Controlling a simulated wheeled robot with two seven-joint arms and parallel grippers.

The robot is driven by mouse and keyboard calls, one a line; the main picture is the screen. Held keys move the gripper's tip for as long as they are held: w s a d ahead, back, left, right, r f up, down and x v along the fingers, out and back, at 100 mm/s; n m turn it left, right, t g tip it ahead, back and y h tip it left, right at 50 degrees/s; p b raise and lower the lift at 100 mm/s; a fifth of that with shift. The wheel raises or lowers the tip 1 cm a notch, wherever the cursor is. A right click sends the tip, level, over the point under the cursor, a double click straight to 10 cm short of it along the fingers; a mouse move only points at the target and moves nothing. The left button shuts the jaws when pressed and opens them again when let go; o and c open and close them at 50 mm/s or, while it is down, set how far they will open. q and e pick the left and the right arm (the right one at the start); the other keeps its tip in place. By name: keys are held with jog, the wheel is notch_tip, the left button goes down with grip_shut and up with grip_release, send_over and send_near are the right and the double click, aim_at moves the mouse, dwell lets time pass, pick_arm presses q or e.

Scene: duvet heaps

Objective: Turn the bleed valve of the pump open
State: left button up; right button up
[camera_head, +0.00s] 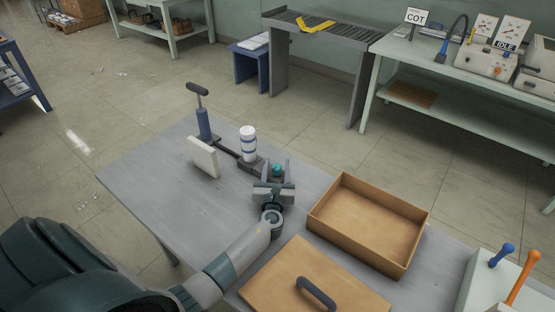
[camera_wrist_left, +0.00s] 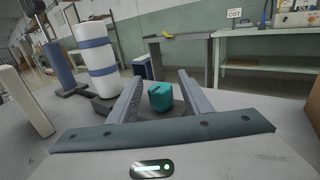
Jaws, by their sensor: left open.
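The pump (camera_head: 204,124) stands on the grey table, with a blue cylinder, a T-shaped handle and a dark base. A white cylinder with blue bands (camera_head: 248,144) stands beside it; it also shows at the left in the left wrist view (camera_wrist_left: 96,55). The bleed valve appears to be the small teal knob (camera_head: 277,169), seen also in the left wrist view (camera_wrist_left: 160,97). My left gripper (camera_head: 275,170) is open, with a finger on each side of the knob. In the wrist view gaps show between the knob and both fingers (camera_wrist_left: 161,82). My right gripper is not in view.
A white upright block (camera_head: 203,157) stands in front of the pump. An open wooden box (camera_head: 416,244) lies right of my gripper, and a wooden lid with a dark handle (camera_head: 345,296) is nearer. A box with blue and orange levers (camera_head: 480,291) is at right. The table's left part is clear.

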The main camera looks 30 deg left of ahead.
pick_arm(q)
jog(key=shift+x, duration=1.7)
jog(key=shift+c, duration=0.7)
jog(key=c, duration=0.9)
